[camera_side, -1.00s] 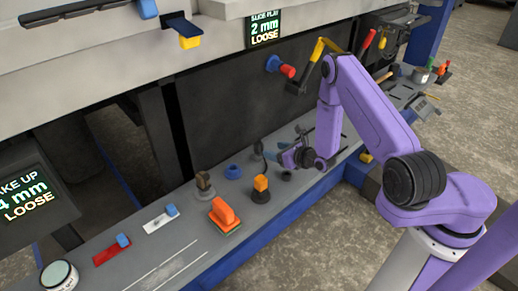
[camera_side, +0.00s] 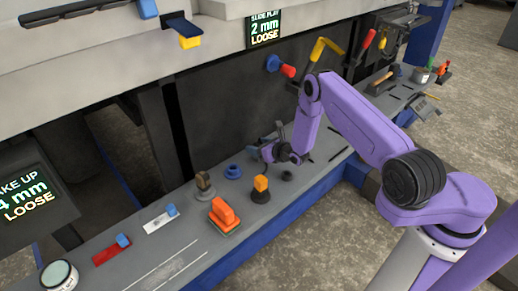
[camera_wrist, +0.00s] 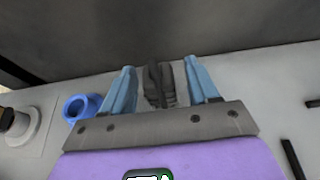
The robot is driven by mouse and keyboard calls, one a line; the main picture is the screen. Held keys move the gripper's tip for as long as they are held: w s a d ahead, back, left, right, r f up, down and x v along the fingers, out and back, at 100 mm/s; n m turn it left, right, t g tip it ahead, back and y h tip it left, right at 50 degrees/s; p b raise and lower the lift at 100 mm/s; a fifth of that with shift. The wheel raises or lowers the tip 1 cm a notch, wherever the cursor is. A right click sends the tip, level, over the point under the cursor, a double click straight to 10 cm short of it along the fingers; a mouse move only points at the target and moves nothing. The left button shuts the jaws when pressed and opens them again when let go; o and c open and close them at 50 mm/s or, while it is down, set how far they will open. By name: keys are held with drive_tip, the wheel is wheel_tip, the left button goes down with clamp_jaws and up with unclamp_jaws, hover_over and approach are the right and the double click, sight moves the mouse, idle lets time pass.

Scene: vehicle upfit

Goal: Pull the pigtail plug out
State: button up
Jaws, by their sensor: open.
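A dark, ribbed piece (camera_wrist: 158,88) stands between my fingers in the wrist view; it looks like the pigtail plug, but I cannot be sure. My gripper (camera_wrist: 163,70) is open, with one pale blue finger on each side of it and visible gaps on both sides. In the side view my gripper (camera_side: 271,148) is low over the grey bench, beyond the orange-topped knob. The dark piece's lower end is hidden behind the gripper body, so I cannot see what it sits in.
A blue ring (camera_wrist: 82,107) lies left of my fingers, also visible in the side view (camera_side: 233,171). An orange-topped knob (camera_side: 261,188) and an orange block (camera_side: 224,215) stand nearby. A dark panel with a red-tipped blue fitting (camera_side: 280,66) rises behind. Thin black strips lie right.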

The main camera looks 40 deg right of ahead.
sight(259, 142)
clamp_jaws()
drive_tip(key=shift+r, duration=0.75)
idle(0.9)
drive_tip(key=shift+r, duration=3.35)
